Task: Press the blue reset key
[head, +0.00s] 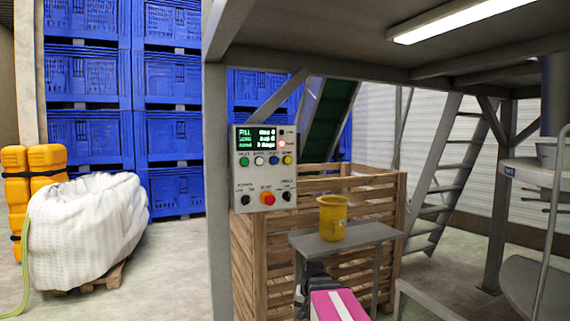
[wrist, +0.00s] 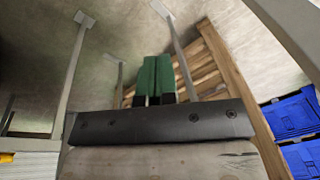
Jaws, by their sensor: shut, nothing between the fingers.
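A grey control panel (head: 266,180) is on the post left of centre in the head view, with a lit display at its top. The blue reset key (head: 274,160) is in the row of small round keys below the display, between a white key (head: 259,160) and a yellow key (head: 288,160). A red mushroom button (head: 267,198) sits lower down. My gripper shows in the wrist view (wrist: 156,82), its two green fingers together and empty. In the head view its dark body is low, below and right of the panel, apart from it. The wrist view does not show the panel.
A yellow cup (head: 332,218) stands on a small grey shelf (head: 345,240) just above my gripper. A slatted wooden crate (head: 245,262) is below and behind the panel. A white bulk bag (head: 85,230) stands at the left. The space in front of the panel looks clear.

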